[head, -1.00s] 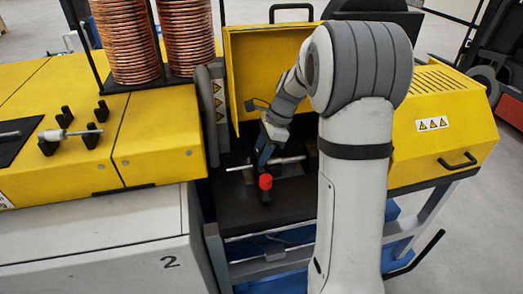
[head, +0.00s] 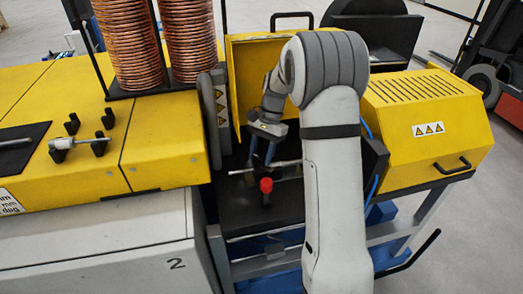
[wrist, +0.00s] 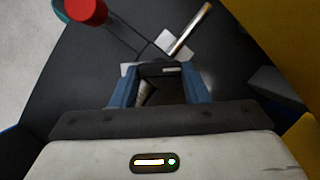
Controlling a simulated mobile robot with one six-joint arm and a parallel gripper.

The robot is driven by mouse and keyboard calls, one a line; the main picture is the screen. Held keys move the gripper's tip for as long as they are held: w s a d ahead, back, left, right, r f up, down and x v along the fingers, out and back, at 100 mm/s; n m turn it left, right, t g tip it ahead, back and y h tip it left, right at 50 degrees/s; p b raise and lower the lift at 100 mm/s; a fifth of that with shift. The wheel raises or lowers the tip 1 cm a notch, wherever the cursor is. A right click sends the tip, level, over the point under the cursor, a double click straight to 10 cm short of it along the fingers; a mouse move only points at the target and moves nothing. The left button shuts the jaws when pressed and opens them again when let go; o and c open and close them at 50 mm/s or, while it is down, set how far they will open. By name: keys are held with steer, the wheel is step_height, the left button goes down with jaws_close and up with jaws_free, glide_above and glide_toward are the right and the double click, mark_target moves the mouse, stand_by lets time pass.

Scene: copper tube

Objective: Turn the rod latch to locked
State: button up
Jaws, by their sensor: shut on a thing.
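The rod latch (head: 288,163) is a thin silver rod lying across the dark bed of the yellow machine in the head view. Its bright shaft also shows in the wrist view (wrist: 189,32), slanting to the upper right. My gripper (head: 260,164) reaches down onto the rod from above, its blue fingers on it. In the wrist view my gripper (wrist: 160,72) has its fingers apart with part of the latch between them, so it is shut on the latch. The fingers hide the gripped part, and the lock position cannot be told.
A red knob (head: 266,185) stands just in front of the rod, and left of the fingers in the wrist view (wrist: 85,12). A yellow cover (head: 425,105) stands right of the bed. Copper coils (head: 125,45) and a rod on black holders (head: 78,143) are left.

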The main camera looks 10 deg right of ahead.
steer(key=n, duration=0.1)
steer(key=n+h, duration=0.1)
steer(key=n, duration=0.1)
steer(key=n+p, duration=0.1)
steer(key=shift+w+a+r+n+g+h, duration=0.1)
steer(key=shift+w+a+n+g+h, duration=0.1)
steer(key=shift+w+n+g+h, duration=0.15)
steer(key=shift+s, duration=0.1)
stand_by(0.3)
steer(key=o, duration=1)
